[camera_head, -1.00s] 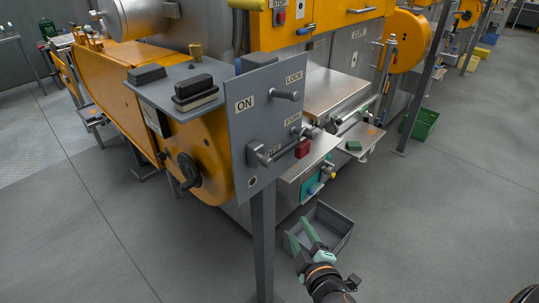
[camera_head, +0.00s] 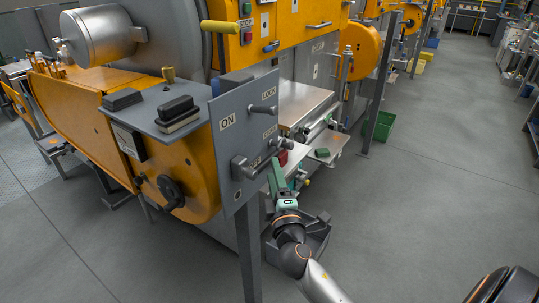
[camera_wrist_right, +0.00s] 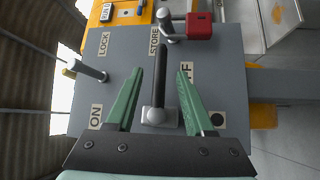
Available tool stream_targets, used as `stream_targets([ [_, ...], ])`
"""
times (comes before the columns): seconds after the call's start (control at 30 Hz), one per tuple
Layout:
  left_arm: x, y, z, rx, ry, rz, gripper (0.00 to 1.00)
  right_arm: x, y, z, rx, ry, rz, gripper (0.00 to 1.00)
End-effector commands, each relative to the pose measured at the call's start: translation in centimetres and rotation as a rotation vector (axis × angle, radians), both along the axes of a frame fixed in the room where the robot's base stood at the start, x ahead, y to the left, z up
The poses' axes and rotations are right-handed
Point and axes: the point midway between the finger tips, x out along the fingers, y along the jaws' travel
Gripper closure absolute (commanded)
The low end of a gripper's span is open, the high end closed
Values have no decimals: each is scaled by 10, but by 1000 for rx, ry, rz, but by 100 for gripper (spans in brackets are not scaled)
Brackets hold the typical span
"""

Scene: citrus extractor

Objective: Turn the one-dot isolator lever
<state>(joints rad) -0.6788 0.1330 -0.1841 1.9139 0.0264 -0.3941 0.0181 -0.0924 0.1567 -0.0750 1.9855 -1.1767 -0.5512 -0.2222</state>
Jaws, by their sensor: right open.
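The isolator lever (camera_head: 256,162) is a grey bar on a pivot block on the upright grey panel (camera_head: 228,150), marked ON, LOCK and STORE. In the right wrist view the lever (camera_wrist_right: 157,88) has its silver pivot near the OFF label, and its bar points toward STORE. A black dot (camera_wrist_right: 217,119) is on the panel beside it. My right gripper (camera_head: 275,170) is at the panel's lower right. In its wrist view, the open green fingers (camera_wrist_right: 160,74) lie on either side of the lever with gaps. I cannot tell their depth. My left gripper is not in view.
A red padlock-like block (camera_wrist_right: 199,25) hangs at the STORE peg, close to the lever's end. Another peg (camera_wrist_right: 88,70) sticks out by LOCK. A black handwheel (camera_head: 171,190) is left of the panel. Open floor (camera_head: 430,200) lies to the right.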

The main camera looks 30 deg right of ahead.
Motion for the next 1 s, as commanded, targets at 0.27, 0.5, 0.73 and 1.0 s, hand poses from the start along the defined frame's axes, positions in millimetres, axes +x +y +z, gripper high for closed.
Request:
stream_targets([
  [0.27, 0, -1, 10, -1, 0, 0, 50, 41, -18, 7, 0, -1, 0, 47],
  [0.5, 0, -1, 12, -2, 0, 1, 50, 51, -22, 7, 1, 1, 0, 47],
  [0.73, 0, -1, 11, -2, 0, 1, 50, 51, -22, 7, 1, 1, 0, 48],
  [1.0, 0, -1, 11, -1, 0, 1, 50, 51, -22, 7, 1, 1, 0, 78],
])
